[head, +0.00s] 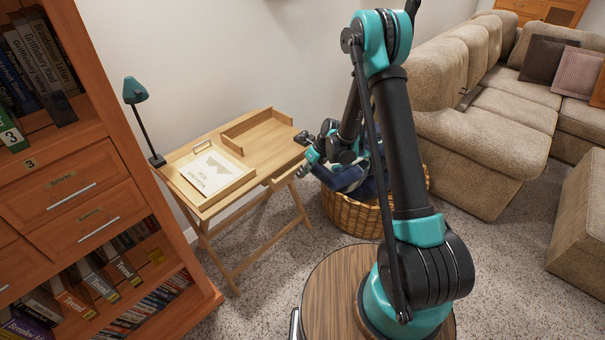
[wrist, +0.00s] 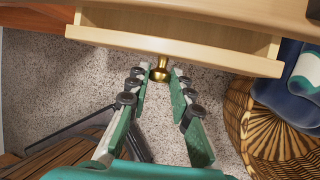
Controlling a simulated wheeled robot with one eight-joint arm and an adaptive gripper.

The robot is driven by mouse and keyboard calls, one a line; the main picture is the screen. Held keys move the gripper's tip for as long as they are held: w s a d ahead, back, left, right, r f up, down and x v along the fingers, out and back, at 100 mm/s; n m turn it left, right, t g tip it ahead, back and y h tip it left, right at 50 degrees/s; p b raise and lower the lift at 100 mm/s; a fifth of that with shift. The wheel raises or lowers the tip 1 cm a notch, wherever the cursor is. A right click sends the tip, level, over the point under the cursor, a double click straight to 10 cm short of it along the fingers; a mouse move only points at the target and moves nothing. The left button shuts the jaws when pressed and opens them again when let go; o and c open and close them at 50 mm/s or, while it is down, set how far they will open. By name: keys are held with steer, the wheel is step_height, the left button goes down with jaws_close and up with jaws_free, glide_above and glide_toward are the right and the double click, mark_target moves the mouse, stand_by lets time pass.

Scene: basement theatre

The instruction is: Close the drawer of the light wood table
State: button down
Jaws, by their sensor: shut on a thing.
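The light wood table (head: 262,158) stands against the wall in the head view, on crossed legs. Its drawer (head: 287,175) sticks out under the right side of the top. In the wrist view the drawer front (wrist: 190,51) runs across the top, with part of the drawer's inside showing behind it, so it is partly open. A brass knob (wrist: 160,70) sits at the middle of the front. My gripper (wrist: 160,76) is shut on the knob, with a finger on each side. In the head view my gripper (head: 306,168) is beside the drawer.
A wicker basket (head: 353,217) with blue cloth stands close to the table's right; it also shows in the wrist view (wrist: 238,112). A tray with paper (head: 215,175) and a teal lamp (head: 136,92) are on the table. A bookcase (head: 100,150) stands left. Carpet (head: 262,270) is clear in front.

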mark_target(295, 167)
steer(key=shift+w+a, duration=1.35)
steer(key=shift+a, duration=0.3)
steer(key=c, duration=1.3)
jaws_free()
steer(key=shift+a, duration=0.1)
steer(key=shift+c, duration=0.2)
steer(key=shift+r, duration=0.1)
steer(key=v, duration=1.2)
